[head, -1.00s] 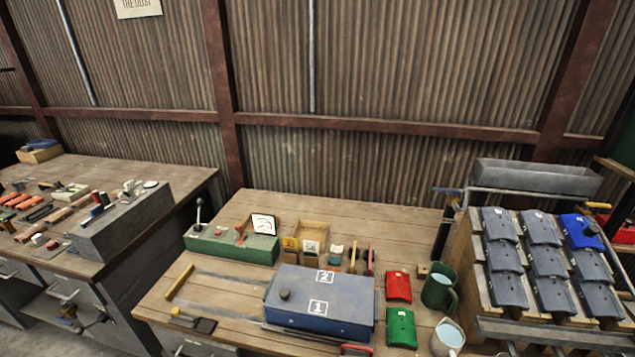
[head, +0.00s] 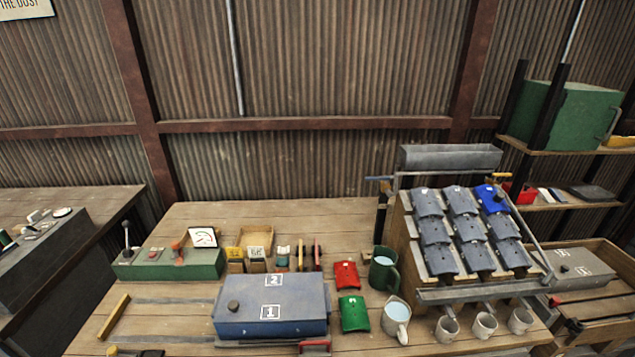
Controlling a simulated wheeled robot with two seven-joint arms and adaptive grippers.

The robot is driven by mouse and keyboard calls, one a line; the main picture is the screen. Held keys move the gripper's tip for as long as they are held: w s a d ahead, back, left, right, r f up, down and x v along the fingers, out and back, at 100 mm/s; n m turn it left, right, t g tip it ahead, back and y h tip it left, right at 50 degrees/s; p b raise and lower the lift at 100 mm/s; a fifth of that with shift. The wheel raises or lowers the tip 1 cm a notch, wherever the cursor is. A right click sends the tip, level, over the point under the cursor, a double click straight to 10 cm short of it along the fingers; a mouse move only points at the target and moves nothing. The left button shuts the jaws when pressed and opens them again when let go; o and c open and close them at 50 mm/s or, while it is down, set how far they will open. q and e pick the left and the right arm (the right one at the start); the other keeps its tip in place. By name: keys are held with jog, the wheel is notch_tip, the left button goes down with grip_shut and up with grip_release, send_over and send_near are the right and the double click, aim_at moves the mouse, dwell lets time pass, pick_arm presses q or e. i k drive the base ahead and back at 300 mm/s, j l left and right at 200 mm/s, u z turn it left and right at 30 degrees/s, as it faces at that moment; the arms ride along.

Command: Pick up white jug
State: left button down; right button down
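The white jug (head: 396,318) stands upright near the front of the wooden workbench (head: 190,250), with a pale blue inside or content showing at its open top. A dark green jug (head: 383,268) stands just behind it. A green tile-shaped piece (head: 354,313) lies close to its left. Several small whitish cups (head: 484,325) stand to its right under the rack. Neither of my grippers shows in the head view.
A blue-grey box (head: 270,306) marked 1 and 2 sits left of the jugs. A rack of grey-blue tiles (head: 435,231) stands at the right, with a metal rail (head: 470,293) along its lower edge. A red tile (head: 346,275) lies behind the green one.

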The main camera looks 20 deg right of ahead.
aim_at(397, 312)
jog(key=z, duration=1.45)
